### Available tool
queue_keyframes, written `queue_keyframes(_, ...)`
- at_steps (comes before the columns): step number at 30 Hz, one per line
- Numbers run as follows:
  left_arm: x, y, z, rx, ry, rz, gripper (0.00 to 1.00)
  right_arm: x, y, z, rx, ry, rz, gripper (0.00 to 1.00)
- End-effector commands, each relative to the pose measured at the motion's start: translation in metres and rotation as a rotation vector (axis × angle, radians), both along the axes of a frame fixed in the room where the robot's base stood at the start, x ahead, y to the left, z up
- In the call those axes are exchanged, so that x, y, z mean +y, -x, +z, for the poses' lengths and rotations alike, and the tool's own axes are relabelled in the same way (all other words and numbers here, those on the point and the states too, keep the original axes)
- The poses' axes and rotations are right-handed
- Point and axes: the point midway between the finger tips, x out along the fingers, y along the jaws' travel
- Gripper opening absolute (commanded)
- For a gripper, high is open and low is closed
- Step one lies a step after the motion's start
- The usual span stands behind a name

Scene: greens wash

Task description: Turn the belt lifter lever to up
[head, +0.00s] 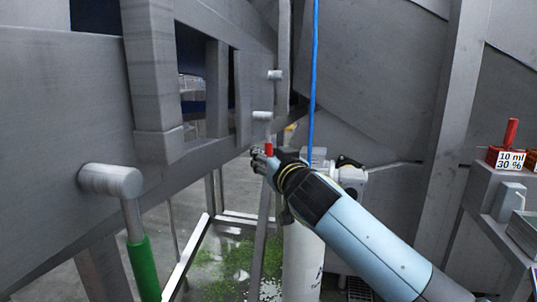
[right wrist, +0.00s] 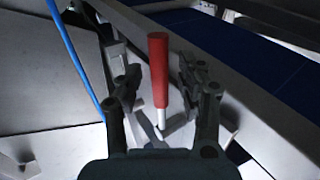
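A lever with a red handle (head: 268,149) hangs down from a grey round pivot (head: 263,116) on the machine's side. My right gripper (head: 262,161) is at this red handle. In the right wrist view the red handle (right wrist: 158,70) stands between the two fingers of my right gripper (right wrist: 157,82). The fingers are open, with a gap on each side of the handle. A second lever with a green handle (head: 144,268) hangs from a larger pivot (head: 110,181) at the near left. I cannot tell from labels which is the belt lifter lever. My left gripper is not in view.
A blue hose (head: 314,80) hangs just right of the red lever. Grey machine panels (head: 60,110) fill the left. A white upright cylinder (head: 303,260) stands below my right arm. Green scraps (head: 235,262) lie on the floor.

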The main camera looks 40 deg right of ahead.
Motion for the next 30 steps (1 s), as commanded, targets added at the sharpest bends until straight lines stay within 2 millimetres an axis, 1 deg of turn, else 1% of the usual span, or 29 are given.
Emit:
queue_keyframes(7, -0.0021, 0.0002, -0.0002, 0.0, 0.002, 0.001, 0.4, -0.0001, -0.0008, 0.0002, -0.001, 0.0, 0.0, 0.39)
queue_keyframes(16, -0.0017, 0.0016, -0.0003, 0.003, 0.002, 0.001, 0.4, 0.0, -0.0005, 0.0002, -0.001, 0.0, 0.0, 0.0)
queue_keyframes(30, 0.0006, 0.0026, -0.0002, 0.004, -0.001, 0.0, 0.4, 0.0001, -0.0002, -0.0003, 0.0, 0.0, 0.001, 0.0)
